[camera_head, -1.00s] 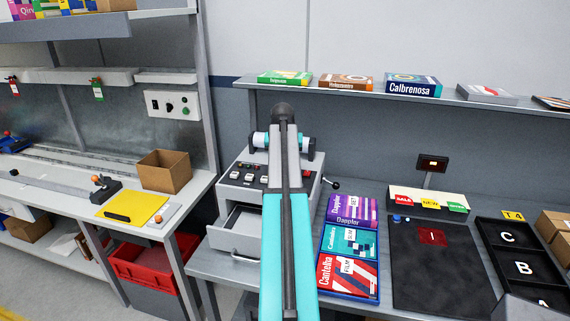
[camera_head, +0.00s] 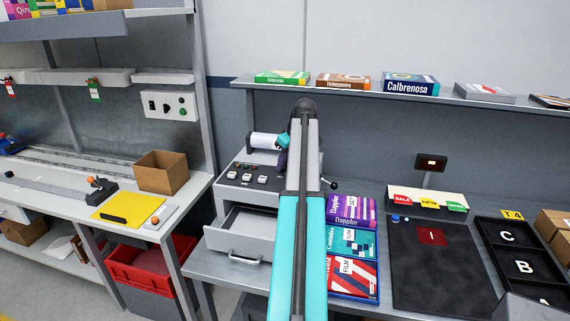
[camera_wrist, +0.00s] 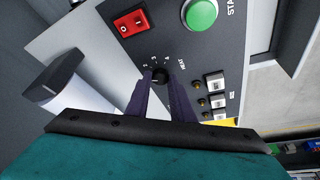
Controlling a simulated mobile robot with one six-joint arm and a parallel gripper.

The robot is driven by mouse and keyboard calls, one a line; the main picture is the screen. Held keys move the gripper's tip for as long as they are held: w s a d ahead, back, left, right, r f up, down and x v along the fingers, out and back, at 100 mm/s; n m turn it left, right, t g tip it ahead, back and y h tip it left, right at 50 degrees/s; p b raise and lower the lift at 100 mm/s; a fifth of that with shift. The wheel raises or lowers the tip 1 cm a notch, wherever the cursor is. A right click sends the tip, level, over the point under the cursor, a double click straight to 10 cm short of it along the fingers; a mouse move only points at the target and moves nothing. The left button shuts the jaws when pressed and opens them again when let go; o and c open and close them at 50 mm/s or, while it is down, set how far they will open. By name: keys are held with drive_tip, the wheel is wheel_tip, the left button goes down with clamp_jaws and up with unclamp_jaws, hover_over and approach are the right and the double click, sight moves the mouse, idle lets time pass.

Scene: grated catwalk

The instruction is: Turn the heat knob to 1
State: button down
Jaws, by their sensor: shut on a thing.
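The heat knob (camera_wrist: 160,75) is a small black dial on the grey machine panel, with numbers around it and a label beside it in the wrist view. My gripper (camera_wrist: 158,88) has its two dark purple fingers on either side of the knob and is shut on it. The exact setting of the pointer is too small to read. In the head view my gripper (camera_head: 281,160) shows in part left of my arm, at the machine's panel. My arm hides the knob there.
The panel also holds a red rocker switch (camera_wrist: 131,22), a green start button (camera_wrist: 202,14) and several white square buttons (camera_wrist: 215,82) close by. A white roll (camera_head: 265,141) sits on top of the machine. An open drawer (camera_head: 245,222) juts out below.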

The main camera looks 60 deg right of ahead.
drive_tip(key=n, duration=0.1)
drive_tip(key=n+y+b, duration=0.1)
drive_tip(key=n, duration=0.1)
drive_tip(key=shift+w+d, duration=0.2)
drive_tip(key=shift+d, duration=0.1)
drive_tip(key=shift+n+y+b, duration=0.35)
drive_tip(key=shift+n+y, duration=0.35)
drive_tip(key=shift+n, duration=0.8)
drive_tip(key=shift+s, duration=0.1)
drive_tip(key=c, duration=1.5)
unclamp_jaws()
drive_tip(key=shift+d, duration=0.1)
drive_tip(key=shift+c, duration=0.2)
drive_tip(key=b+v, duration=0.3)
drive_tip(key=v, duration=1.1)
